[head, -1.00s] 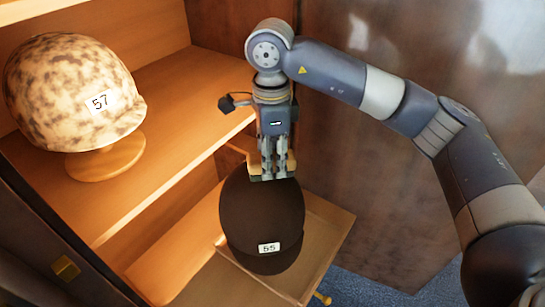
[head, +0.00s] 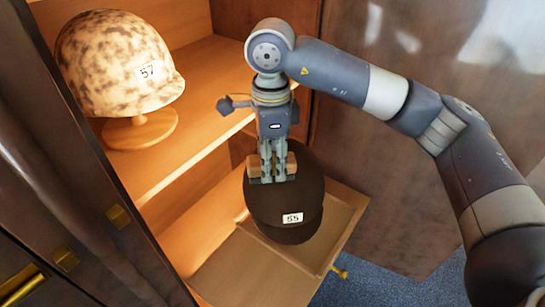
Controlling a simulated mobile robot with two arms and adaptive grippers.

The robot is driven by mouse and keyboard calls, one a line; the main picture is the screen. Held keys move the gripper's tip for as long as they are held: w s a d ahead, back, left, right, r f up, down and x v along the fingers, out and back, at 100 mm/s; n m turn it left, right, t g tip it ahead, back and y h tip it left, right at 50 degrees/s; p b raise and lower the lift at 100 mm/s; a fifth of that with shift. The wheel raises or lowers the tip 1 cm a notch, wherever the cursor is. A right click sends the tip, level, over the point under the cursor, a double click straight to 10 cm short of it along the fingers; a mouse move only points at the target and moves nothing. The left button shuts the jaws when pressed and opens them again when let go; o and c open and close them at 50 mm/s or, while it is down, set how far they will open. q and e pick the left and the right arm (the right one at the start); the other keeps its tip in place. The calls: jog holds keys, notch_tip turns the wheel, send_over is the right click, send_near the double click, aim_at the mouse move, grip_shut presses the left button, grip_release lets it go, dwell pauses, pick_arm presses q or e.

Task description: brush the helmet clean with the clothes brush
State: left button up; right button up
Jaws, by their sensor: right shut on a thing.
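A dark brown helmet (head: 297,190) with a white "55" label sits on a pull-out wooden tray (head: 335,232). A pale helmet (head: 105,65) with brown mottling and a "57" label rests on a round wooden stand (head: 140,130) on the shelf. My right gripper (head: 272,178) points down and is shut on the wooden clothes brush (head: 253,168), whose ends show on both sides of the fingers. The brush overlaps the upper left of the dark helmet's crown. My left gripper is not in view.
The cabinet's wooden shelf (head: 190,85) lies left of my right arm. Dark cabinet fronts with brass fittings (head: 118,216) stand at lower left. A brown panel (head: 400,215) stands behind the tray, with blue carpet (head: 390,287) below.

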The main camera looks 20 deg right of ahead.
notch_tip(320, 180, up, 4)
jog(key=shift+w+d+r+p, duration=0.1)
jog(key=shift+r+p, duration=0.1)
jog(key=shift+p, duration=0.15)
jog(key=shift+w+d+r+p, duration=0.1)
jog(key=shift+d+r+p, duration=0.1)
jog(key=shift+r+p, duration=0.35)
jog(key=shift+a+r+p, duration=0.1)
jog(key=shift+r+p, duration=0.6)
jog(key=shift+r, duration=1.1)
